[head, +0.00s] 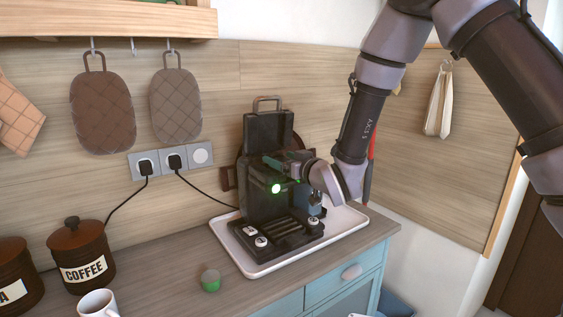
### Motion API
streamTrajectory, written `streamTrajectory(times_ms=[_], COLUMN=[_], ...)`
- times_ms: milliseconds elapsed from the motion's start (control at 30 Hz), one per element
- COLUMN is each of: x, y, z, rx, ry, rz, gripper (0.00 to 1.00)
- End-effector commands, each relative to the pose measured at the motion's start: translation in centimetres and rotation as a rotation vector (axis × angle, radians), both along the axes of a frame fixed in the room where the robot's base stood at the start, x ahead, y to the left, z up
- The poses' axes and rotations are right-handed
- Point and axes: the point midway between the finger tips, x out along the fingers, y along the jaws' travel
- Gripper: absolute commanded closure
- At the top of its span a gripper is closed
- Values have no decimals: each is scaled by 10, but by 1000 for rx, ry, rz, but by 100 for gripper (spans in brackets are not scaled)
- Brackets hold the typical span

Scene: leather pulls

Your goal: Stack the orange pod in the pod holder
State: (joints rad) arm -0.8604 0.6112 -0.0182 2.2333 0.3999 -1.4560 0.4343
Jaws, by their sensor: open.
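A black coffee machine (262,150) stands on a white tray (252,270) at the right end of the counter. A low black rack (290,238) at its front has small white-topped pieces, one at the near corner (261,242) and one at the right (313,222). I cannot tell whether this rack is the pod holder. I cannot make out an orange pod. A small green pod-like piece with a grey top (211,281) sits on the counter left of the tray. My gripper (283,165) is open in front of the machine, above the rack; its fingertips are hard to make out.
A coffee canister (82,258), another brown canister (15,280) and a white mug (98,303) stand at the left. Cords run from wall sockets (171,160). The counter between canister and tray is mostly clear.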

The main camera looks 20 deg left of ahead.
Motion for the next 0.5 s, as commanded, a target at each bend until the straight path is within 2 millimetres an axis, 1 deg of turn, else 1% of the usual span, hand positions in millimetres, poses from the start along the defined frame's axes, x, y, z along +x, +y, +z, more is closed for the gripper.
streamTrajectory(times_ms=[300,500], x=[-43,-66], y=[-51,-78], z=[1,3], rx=[-3,-3], ry=[5,5], rz=[-2,-1], gripper=[12,12])
